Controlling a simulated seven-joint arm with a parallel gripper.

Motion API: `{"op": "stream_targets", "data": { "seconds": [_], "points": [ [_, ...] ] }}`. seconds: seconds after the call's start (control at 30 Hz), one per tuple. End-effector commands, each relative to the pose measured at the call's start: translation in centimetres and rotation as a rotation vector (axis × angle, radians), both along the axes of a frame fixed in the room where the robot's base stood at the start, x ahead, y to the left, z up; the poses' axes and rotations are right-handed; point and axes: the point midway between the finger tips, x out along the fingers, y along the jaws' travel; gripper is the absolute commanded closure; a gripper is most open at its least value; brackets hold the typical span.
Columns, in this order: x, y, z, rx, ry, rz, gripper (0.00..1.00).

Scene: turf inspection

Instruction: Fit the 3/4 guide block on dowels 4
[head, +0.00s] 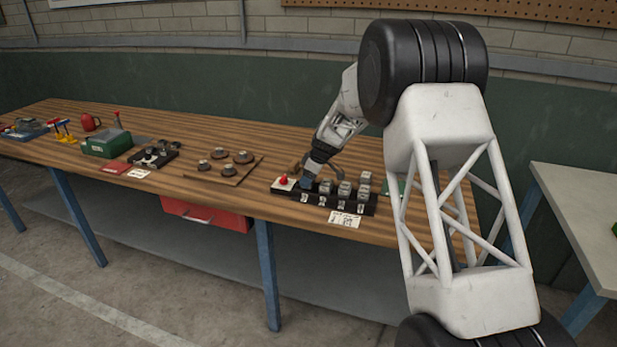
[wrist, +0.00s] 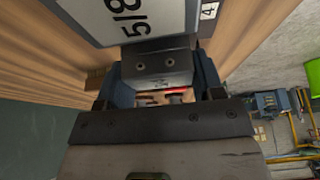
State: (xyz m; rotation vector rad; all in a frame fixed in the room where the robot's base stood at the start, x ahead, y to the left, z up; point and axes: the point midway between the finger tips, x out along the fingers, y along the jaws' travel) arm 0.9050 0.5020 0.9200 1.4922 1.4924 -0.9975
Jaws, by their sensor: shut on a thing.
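My gripper (head: 309,174) is low over the left end of a black rack (head: 368,209), shut on a guide block that the head view hardly shows. In the wrist view the blue fingers (wrist: 158,85) frame a dark piece with two screws. A pale grey block face marked 5/8 (wrist: 130,14) fills the top of that view, close beyond the fingers. No 3/4 mark is readable. A white label reading 4 (wrist: 208,11) shows beside the 5/8 face. I cannot tell whether the held block touches the rack; any dowels under it are hidden.
Several small grey blocks (head: 344,188) stand on the rack to the right of my gripper. A red knob (head: 283,180) is just left of it. A white card (head: 345,219) is at the table's front edge.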

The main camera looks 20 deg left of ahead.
Motion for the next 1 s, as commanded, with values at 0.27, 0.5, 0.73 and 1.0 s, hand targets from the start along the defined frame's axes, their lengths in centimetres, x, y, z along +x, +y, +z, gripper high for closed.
{"op": "stream_targets", "data": {
  "seconds": [0.27, 0.5, 0.73, 1.0],
  "points": [
    [0.0, 0.0, -0.45, 0.0, 0.0, 0.0, 0.66],
    [0.01, 0.01, -0.85, 0.0, 0.0, 0.001, 0.66],
    [0.01, 0.0, -0.9, 0.0, 0.0, 0.0, 0.09],
    [0.0, -0.01, -0.92, 0.0, 0.0, 0.0, 0.09]
  ]
}}
